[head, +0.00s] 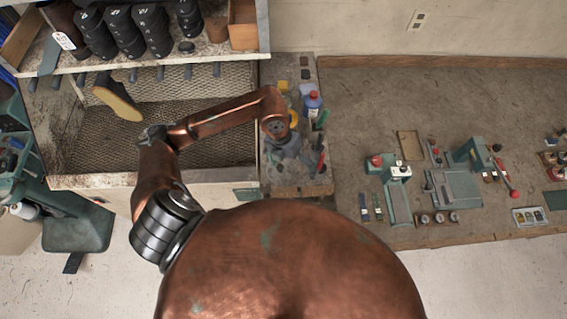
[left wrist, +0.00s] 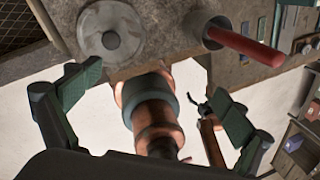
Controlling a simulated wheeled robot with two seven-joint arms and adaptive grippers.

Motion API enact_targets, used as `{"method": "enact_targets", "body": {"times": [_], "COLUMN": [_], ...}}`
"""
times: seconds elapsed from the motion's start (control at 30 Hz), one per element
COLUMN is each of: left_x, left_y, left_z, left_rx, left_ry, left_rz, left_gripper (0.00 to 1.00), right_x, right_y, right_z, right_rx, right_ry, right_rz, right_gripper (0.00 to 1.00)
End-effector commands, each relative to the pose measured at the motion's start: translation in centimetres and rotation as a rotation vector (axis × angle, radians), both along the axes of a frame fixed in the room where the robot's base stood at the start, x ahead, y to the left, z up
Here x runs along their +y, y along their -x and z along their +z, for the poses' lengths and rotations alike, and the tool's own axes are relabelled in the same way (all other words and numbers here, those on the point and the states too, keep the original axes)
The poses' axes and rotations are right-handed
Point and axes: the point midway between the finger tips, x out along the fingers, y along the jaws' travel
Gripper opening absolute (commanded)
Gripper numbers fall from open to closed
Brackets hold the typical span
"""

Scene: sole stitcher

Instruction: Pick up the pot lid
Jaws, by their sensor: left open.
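The pot lid, a round grey disc with a small knob in its middle (left wrist: 100,20), lies on a worn bench top in the left wrist view, near the bench edge. My left gripper (left wrist: 155,103) is open and empty, with its two green-padded fingers spread wide. The lid is apart from the fingers, above them in that picture. In the head view my left gripper (head: 288,150) hangs over the small bench between the shelf unit and the long table, and the lid cannot be made out there. A copper link with dark prongs (left wrist: 207,106) may be my right gripper; its state is unclear.
A blue bottle (head: 313,104) and other small items crowd the small bench. A shelf unit with a mesh-lined bay (head: 195,85) stands left. The long table (head: 365,105) holds green-grey machines.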

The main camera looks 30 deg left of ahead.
Motion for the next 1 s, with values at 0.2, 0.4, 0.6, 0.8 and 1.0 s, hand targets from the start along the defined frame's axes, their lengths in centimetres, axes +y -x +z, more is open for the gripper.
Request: {"method": "enact_targets", "body": {"times": [0.2,0.4,0.6,0.8,1.0], "left_x": [6.1,6.3,5.9,5.8,5.9], "left_y": [-1.2,-1.2,-0.9,-0.9,-0.9], "left_z": [-0.4,-2.3,-4.5,-7.2,-8.1], "left_rx": [0.008,0.013,0.016,0.012,0.010], "left_ry": [-0.234,-0.248,-0.245,-0.244,-0.245], "left_rz": [0.064,0.068,0.067,0.069,0.069], "left_gripper": [0.97,0.97,0.97,0.97,0.97], "right_x": [0.0,0.2,0.5,0.6,0.6], "right_y": [0.1,0.3,0.5,0.5,0.4], "right_z": [0.0,0.4,1.4,2.1,2.2], "right_rx": [0.001,0.004,0.007,0.006,0.005], "right_ry": [0.000,-0.002,-0.005,-0.007,-0.006], "right_rz": [0.000,-0.001,-0.004,-0.003,-0.004], "right_gripper": [0.91,0.91,0.91,0.91,0.91]}}
